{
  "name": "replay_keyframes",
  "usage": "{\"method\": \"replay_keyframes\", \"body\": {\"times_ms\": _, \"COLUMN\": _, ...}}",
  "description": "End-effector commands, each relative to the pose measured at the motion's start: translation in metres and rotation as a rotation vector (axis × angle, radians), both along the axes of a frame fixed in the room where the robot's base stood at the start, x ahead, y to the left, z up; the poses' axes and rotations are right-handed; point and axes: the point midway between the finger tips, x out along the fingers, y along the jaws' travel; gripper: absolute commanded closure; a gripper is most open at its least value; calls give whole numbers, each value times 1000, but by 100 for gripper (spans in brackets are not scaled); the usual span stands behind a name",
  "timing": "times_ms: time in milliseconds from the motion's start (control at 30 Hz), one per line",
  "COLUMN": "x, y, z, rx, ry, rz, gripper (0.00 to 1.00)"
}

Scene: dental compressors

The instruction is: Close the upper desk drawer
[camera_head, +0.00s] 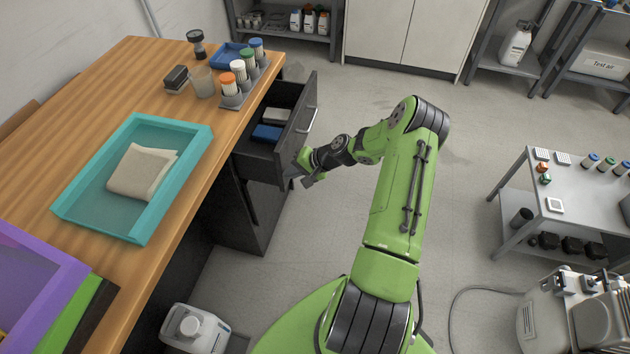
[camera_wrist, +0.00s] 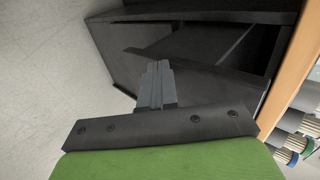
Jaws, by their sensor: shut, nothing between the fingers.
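The upper desk drawer (camera_head: 299,122) is dark grey and stands pulled out from the wooden desk (camera_head: 150,75). A pale bar handle (camera_head: 311,119) is on its front panel. Inside lie a blue item (camera_head: 267,132) and a whitish item (camera_head: 277,115). My gripper (camera_head: 293,178) is at the near end of the drawer front, shut and empty. In the wrist view the shut fingers (camera_wrist: 155,84) point toward the dark drawer panel (camera_wrist: 205,45). I cannot tell whether they touch it.
On the desk are a teal tray (camera_head: 128,226) with a folded cloth (camera_head: 143,171) and a rack of capped tubes (camera_head: 242,91). A white canister (camera_head: 194,328) stands on the floor by the desk. A grey cart (camera_head: 575,205) is at right.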

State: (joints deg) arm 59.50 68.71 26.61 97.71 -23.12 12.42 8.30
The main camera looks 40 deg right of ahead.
Motion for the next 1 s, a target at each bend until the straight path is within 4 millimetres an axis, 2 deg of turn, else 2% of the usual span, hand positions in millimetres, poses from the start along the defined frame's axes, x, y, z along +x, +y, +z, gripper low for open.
{"method": "replay_keyframes", "body": {"times_ms": 33, "x": 12, "y": 10, "z": -1, "rx": -2, "ry": -3, "rz": 6, "gripper": 100}}
{"method": "replay_keyframes", "body": {"times_ms": 200, "x": 47, "y": 37, "z": -2, "rx": -2, "ry": -3, "rz": 3, "gripper": 100}}
{"method": "replay_keyframes", "body": {"times_ms": 500, "x": 93, "y": 72, "z": -2, "rx": -2, "ry": -1, "rz": 1, "gripper": 100}}
{"method": "replay_keyframes", "body": {"times_ms": 700, "x": 109, "y": 83, "z": -1, "rx": -3, "ry": -1, "rz": -2, "gripper": 100}}
{"method": "replay_keyframes", "body": {"times_ms": 1000, "x": 115, "y": 88, "z": 0, "rx": 0, "ry": -2, "rz": -1, "gripper": 100}}
